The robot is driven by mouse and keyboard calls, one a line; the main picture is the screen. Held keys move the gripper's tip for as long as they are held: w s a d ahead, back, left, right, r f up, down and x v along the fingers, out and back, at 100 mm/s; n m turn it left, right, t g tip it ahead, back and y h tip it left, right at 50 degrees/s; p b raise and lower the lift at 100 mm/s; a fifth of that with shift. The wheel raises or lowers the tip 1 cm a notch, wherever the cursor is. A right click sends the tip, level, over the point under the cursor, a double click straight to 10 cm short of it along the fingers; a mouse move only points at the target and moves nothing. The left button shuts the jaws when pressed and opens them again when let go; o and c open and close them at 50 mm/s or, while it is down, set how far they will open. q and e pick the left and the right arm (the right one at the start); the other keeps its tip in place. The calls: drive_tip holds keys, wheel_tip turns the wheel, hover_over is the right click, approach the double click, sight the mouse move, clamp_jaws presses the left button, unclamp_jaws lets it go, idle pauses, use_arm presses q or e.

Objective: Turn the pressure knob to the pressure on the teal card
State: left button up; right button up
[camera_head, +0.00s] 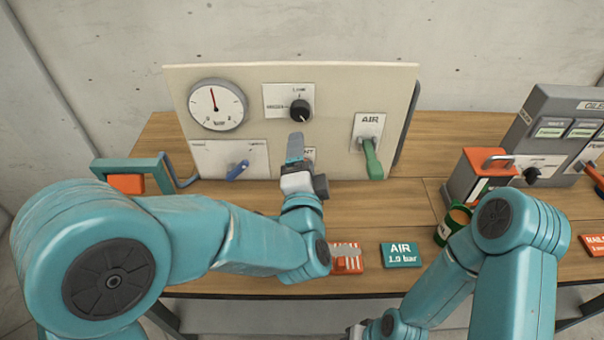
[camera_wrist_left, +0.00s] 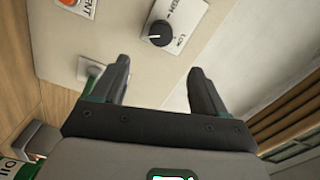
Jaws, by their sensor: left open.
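The black pressure knob (camera_head: 300,110) sits on a white label plate in the upper middle of the cream panel; it also shows in the left wrist view (camera_wrist_left: 160,33). The round gauge (camera_head: 217,104) is left of it, its needle pointing nearly straight up. The teal card (camera_head: 401,255) lies on the bench and reads "AIR 1.0 bar". My left gripper (camera_head: 295,147) is open and empty, just below the knob in the head view. In the left wrist view its fingers (camera_wrist_left: 158,76) are apart, with the knob visible beyond them. My right gripper's fingers are out of view.
A blue lever (camera_head: 238,169) and a green AIR lever (camera_head: 373,160) stick out from the panel. An orange vent button (camera_wrist_left: 70,3) shows in the wrist view. An orange card (camera_head: 346,258) is partly hidden by my left arm. A green can (camera_head: 452,222) stands near my right arm.

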use_arm(q)
drive_tip(key=s, duration=0.3)
idle(0.6)
